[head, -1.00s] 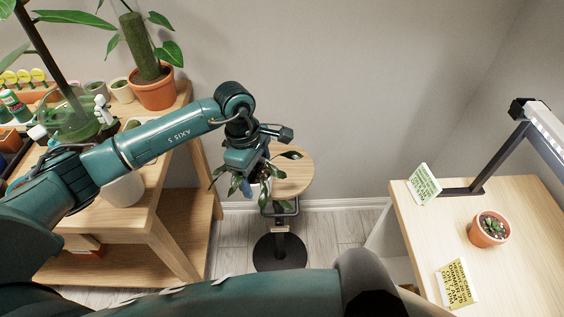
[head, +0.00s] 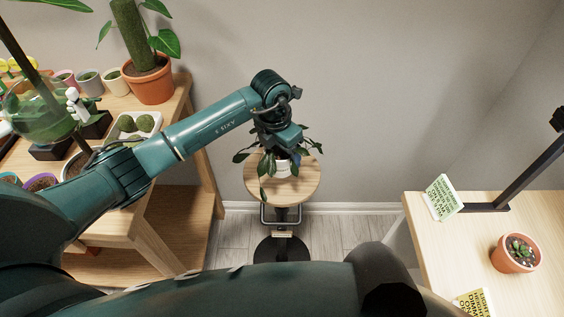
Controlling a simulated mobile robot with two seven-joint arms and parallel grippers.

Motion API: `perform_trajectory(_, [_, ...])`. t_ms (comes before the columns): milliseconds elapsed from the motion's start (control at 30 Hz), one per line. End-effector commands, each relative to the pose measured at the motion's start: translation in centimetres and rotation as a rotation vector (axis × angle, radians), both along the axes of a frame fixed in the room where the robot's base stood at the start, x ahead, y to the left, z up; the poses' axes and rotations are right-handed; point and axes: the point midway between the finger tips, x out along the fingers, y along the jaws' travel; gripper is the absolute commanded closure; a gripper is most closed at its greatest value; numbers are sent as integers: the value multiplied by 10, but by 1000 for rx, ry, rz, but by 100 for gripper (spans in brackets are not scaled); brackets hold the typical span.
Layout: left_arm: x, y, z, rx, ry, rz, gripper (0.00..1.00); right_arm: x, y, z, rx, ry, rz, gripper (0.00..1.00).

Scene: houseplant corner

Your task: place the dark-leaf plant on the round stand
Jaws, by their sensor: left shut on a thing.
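The dark-leaf plant (head: 266,162) hangs its dark green leaves around a white pot (head: 284,169) in the head view. My left gripper (head: 284,152) is shut on the plant from above, and its fingers are mostly hidden by leaves. The plant is upright over the back half of the round stand (head: 296,190), a light wooden disc on a dark post and base. The pot's bottom appears at the disc's surface; I cannot tell whether it touches. My right gripper is not in view.
A wooden plant bench (head: 150,210) with several pots stands at the left, including a large terracotta pot (head: 150,82). A table (head: 460,240) at the right holds a small succulent pot (head: 515,253), cards (head: 442,197) and a lamp arm. The front of the stand's disc is clear.

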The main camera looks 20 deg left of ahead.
Motion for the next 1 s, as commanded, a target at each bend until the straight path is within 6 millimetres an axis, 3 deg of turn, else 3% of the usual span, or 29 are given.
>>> perform_trajectory(433, [0,0,-48,-1,-2,-2,58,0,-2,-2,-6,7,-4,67])
perform_trajectory(800, [1,0,-53,-1,-4,-3,58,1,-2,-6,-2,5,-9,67])
perform_trajectory(833, [0,0,-53,0,-2,-3,22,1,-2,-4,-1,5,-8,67])
perform_trajectory(1000, [0,0,-53,1,-2,-3,9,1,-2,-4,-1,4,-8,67])
